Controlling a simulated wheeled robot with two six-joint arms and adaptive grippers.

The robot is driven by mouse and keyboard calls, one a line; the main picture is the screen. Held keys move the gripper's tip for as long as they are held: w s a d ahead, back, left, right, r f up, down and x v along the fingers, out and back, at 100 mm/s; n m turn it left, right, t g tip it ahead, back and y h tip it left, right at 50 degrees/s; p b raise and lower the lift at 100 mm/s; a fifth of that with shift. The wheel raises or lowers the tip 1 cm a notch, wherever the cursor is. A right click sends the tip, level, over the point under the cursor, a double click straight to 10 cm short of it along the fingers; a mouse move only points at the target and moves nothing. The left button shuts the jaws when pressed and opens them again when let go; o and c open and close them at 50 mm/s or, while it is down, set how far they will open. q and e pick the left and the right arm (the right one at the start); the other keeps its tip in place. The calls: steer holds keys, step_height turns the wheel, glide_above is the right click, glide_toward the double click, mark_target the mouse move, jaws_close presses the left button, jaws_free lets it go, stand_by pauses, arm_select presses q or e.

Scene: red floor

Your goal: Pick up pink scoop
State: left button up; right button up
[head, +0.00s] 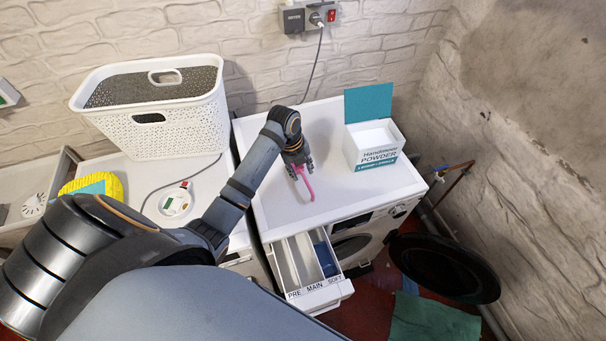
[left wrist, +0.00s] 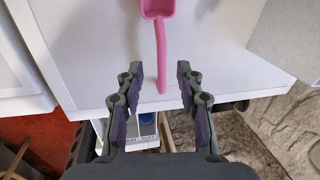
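The pink scoop (head: 305,184) lies on the white top of the washing machine (head: 342,198). In the left wrist view the scoop (left wrist: 161,52) has its bowl at the top edge and its handle pointing down toward my gripper. My left gripper (head: 299,171) is above the machine top at the scoop. In the left wrist view the left gripper (left wrist: 157,78) is open, with one finger on each side of the handle's end and gaps between. The scoop's bowl is partly cut off there and mostly hidden in the head view. My right gripper is not in view.
A powder box (head: 376,146) with a raised teal lid stands right of the scoop. The detergent drawer (head: 312,277) is pulled out and the round door (head: 444,267) hangs open. A white basket (head: 158,116) stands at left. The machine top around the scoop is clear.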

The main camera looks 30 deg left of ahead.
mark_target(305, 178)
arm_select(q)
steer(key=shift+w+f, duration=0.4)
steer(key=shift+f, duration=0.15)
steer(key=shift+d+f+p, duration=0.15)
steer(key=shift+f+p, duration=0.1)
steer(key=shift+p, duration=0.1)
steer(key=f, duration=0.2)
steer(key=f+p, duration=0.1)
steer(key=shift+d+f, duration=0.2)
steer(key=shift+f, duration=0.15)
steer(key=shift+w+f, duration=0.25)
steer(key=shift+f, duration=0.1)
jaws_close()
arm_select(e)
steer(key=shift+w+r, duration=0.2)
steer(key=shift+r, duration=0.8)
